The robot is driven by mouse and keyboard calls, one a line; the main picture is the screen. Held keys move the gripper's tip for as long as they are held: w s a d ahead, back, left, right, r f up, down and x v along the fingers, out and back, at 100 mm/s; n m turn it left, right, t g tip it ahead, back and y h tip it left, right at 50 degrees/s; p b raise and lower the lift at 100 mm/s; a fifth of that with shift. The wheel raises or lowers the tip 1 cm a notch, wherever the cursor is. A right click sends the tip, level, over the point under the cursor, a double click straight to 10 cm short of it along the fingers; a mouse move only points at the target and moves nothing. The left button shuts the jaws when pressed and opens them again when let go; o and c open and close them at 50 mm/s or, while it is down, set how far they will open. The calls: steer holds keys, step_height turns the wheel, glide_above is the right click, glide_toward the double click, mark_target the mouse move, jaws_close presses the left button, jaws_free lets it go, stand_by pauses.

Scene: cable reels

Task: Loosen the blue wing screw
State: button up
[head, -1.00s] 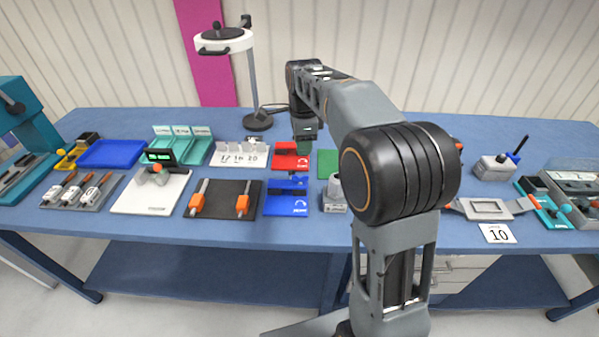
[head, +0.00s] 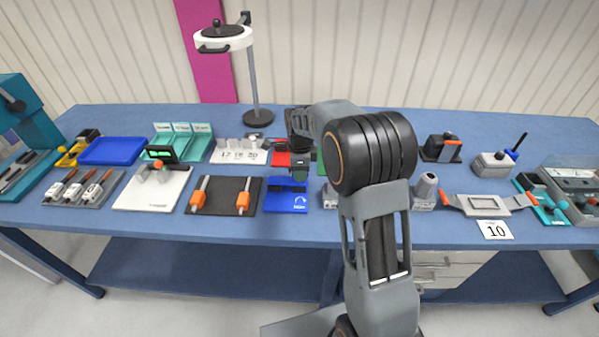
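The blue block (head: 286,203) lies flat near the front of the bench, left of centre, with a white curved arrow and small white lettering on its top. Its dark upper part sits at the back. The blue wing screw cannot be made out; my gripper covers that area. My gripper (head: 300,175) points down just above the back right part of the blue block. Whether it touches anything, and whether its fingers are open or shut, is too small to tell.
A red block (head: 282,159) is partly hidden behind my gripper. A black plate with orange-handled posts (head: 241,203) stands left of the blue block. A small grey device (head: 329,197) stands close on its right. A lamp (head: 257,118) stands at the back.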

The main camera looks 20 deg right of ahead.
steer(key=shift+f, duration=0.55)
steer(key=shift+c, duration=0.2)
jaws_close()
